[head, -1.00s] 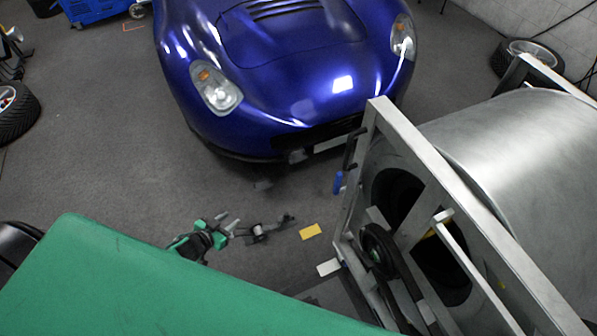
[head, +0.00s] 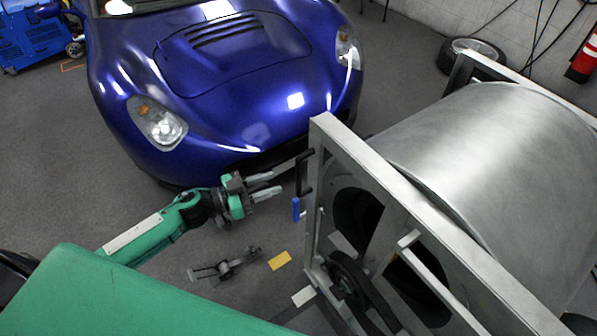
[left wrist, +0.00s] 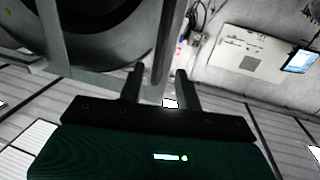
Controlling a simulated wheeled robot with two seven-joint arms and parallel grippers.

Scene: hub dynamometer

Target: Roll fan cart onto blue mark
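The fan cart (head: 362,156) appears to be the grey metal frame with a large silver drum (head: 490,150) at the right in the head view. A black handle (head: 303,173) is on its left upright. My left gripper (head: 279,186) is open and empty, left of this handle and apart from it. In the left wrist view, its fingers (left wrist: 158,88) are spread, with a grey bar beyond the gap. A small blue piece (head: 296,210) shows beside the frame; I cannot tell whether it is a floor mark. My right gripper is not in view.
A blue car (head: 230,90) stands just behind my left gripper. A yellow card (head: 279,260), a white card (head: 303,297) and a dark metal tool (head: 227,265) lie on the floor left of the frame. A tyre (head: 472,55) lies by the wall.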

